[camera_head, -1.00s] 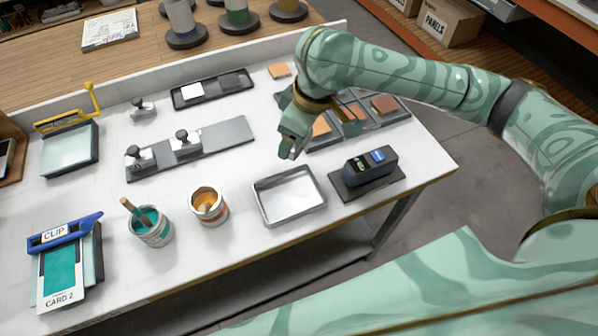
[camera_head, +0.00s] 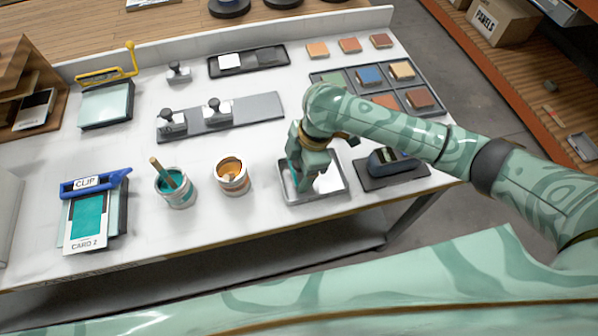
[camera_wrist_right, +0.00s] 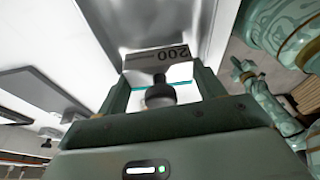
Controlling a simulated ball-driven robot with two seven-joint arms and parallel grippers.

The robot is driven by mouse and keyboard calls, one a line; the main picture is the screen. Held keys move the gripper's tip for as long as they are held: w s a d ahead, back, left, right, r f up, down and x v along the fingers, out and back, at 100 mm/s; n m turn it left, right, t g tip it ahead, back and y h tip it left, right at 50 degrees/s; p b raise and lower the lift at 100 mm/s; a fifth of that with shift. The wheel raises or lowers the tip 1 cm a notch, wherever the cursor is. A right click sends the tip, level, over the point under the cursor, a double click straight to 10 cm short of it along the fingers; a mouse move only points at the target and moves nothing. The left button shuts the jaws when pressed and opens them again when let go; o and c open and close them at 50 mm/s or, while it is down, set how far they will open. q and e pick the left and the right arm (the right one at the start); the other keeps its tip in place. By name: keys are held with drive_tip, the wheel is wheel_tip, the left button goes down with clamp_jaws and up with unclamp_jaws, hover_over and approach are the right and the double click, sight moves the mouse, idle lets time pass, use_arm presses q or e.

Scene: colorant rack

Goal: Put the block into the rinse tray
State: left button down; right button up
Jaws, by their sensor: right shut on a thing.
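The rinse tray (camera_head: 320,199) is a shallow metal tray near the table's front edge. It also shows in the right wrist view (camera_wrist_right: 140,32), beyond the fingers. My right gripper (camera_head: 303,184) points down over the tray, with its fingertips within the tray's outline. In the right wrist view the gripper (camera_wrist_right: 163,86) is shut on the block (camera_wrist_right: 157,60), a grey metal piece marked 200 with a dark round knob. In the head view my gripper mostly hides the block. I cannot tell whether it touches the tray floor. My left gripper is not in view.
A dark measuring device (camera_head: 393,160) stands on its pad close right of the tray. An orange paint can (camera_head: 231,178) and a teal one (camera_head: 175,188) stand to the left. A grey plate (camera_head: 255,108) with knobbed blocks lies behind. A sample rack (camera_head: 385,85) is at back right.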

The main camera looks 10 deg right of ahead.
wheel_tip(320, 180, down, 2)
drive_tip(key=shift+f, duration=0.1)
drive_tip(key=o, duration=1.1)
drive_tip(key=shift+o, duration=0.2)
drive_tip(key=p+v, duration=0.3)
drive_tip(key=v, duration=0.9)
drive_tip(key=shift+p, duration=0.3)
